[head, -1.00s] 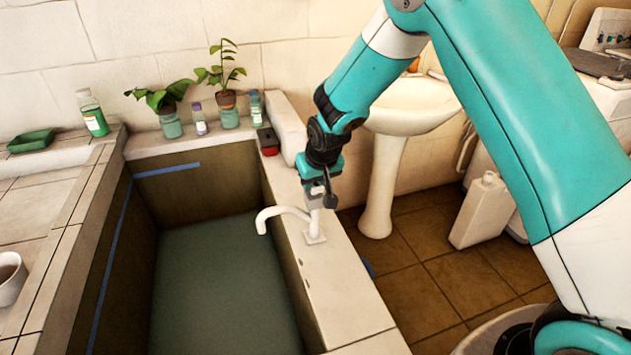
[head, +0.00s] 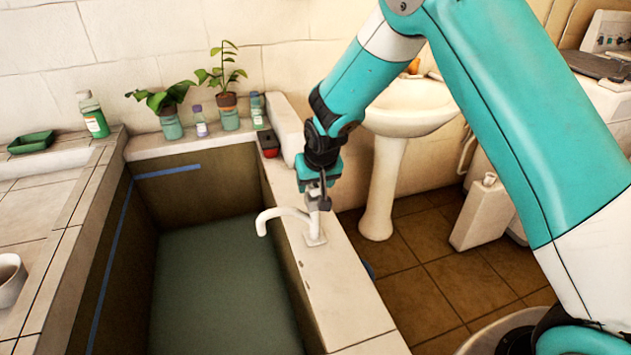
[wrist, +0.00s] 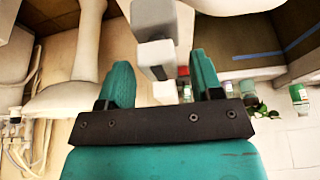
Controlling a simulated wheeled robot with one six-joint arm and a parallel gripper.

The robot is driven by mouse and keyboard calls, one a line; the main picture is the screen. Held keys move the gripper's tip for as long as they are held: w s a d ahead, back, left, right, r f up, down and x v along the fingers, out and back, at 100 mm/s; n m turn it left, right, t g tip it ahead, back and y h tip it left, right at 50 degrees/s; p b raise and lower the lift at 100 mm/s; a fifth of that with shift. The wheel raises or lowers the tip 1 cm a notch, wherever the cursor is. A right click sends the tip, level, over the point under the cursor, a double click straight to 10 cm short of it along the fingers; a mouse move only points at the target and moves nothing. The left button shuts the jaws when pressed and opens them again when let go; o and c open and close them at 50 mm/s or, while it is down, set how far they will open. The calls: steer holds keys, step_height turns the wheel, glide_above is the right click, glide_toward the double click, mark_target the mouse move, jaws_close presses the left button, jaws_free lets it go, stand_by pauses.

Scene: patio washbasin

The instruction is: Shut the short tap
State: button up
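The short white tap (head: 286,213) stands on the pale ledge at the right rim of the basin in the head view. Its spout curves left over the basin, and no water stream shows from it. A small grey handle (head: 325,197) is at the top of its post. My gripper (head: 317,189) points down at the tap's top and partly hides it. In the wrist view my gripper (wrist: 162,82) is open, its two teal fingers apart. The grey handle (wrist: 156,60) shows between and beyond the fingertips, with a gap at the left finger. Contact cannot be told.
The deep basin (head: 222,285) lies left of the tap. A red and black box (head: 268,144) sits on the ledge behind my gripper. Potted plants (head: 230,112) and small bottles line the back ledge. A white pedestal sink (head: 390,185) stands to the right, above the tiled floor.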

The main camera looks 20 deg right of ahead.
steer(key=b+v, duration=0.1)
steer(key=v, duration=1.6)
steer(key=shift+r, duration=0.25)
steer(key=shift+s+a, duration=0.1)
steer(key=s+a+r+n+g+y, duration=0.1)
steer(key=s+a+n+g+y, duration=0.1)
steer(key=s, duration=1.1)
steer(key=s+a+r+n+g+y, duration=0.1)
steer(key=s+n, duration=0.4)
steer(key=s, duration=0.9)
steer(key=shift+s+a+g+y, duration=0.25)
steer(key=shift+a+g+y, duration=0.35)
steer(key=shift+a+g, duration=0.15)
steer(key=shift+r, duration=0.1)
